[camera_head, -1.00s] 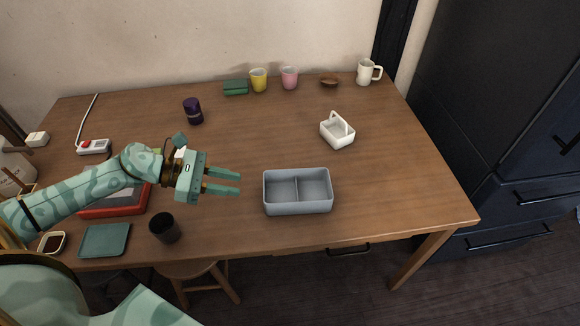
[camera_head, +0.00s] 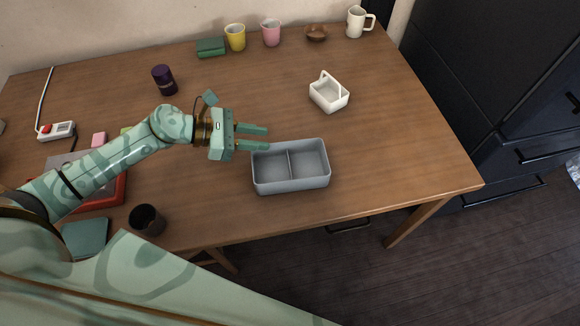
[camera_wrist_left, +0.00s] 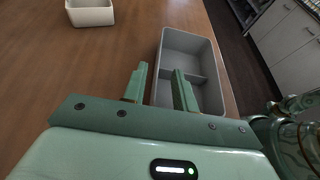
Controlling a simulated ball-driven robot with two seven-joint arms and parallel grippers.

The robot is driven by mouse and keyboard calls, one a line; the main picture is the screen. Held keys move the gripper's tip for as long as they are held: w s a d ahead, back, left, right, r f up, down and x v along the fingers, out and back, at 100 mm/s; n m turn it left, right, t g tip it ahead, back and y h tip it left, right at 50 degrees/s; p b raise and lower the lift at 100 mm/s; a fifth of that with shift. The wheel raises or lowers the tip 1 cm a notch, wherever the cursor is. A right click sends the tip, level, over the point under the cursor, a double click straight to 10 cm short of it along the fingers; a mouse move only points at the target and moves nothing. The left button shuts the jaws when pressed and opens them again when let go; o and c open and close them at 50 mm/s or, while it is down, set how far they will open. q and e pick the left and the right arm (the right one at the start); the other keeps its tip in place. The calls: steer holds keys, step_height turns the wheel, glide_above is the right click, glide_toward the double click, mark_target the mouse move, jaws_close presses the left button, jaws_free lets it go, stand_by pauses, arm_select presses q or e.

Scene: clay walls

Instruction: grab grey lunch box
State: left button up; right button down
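The grey lunch box (camera_head: 291,184) is an open box with a divider making two compartments, and it looks empty. It sits on the wooden table near the front edge. My left gripper (camera_head: 267,138) is open and empty at the upper left of the box, its fingers pointing right. In the left wrist view the lunch box (camera_wrist_left: 213,88) lies just ahead and to the right, and the open fingers (camera_wrist_left: 160,85) show in front of its near-left side. I cannot tell whether a finger touches the box. My right gripper is not in view.
A white basket with a handle (camera_head: 329,94) stands behind the box. A dark cup (camera_head: 147,220), a red-rimmed tray (camera_head: 108,193) and a purple can (camera_head: 164,80) are to the left. Cups (camera_head: 235,38) line the back. The table right of the box is clear.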

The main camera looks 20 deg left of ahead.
arm_select(q)
steer(key=b+x, duration=0.1)
steer(key=x, duration=0.4)
steer(key=shift+w+f, duration=0.1)
steer(key=shift+f, duration=0.1)
jaws_close()
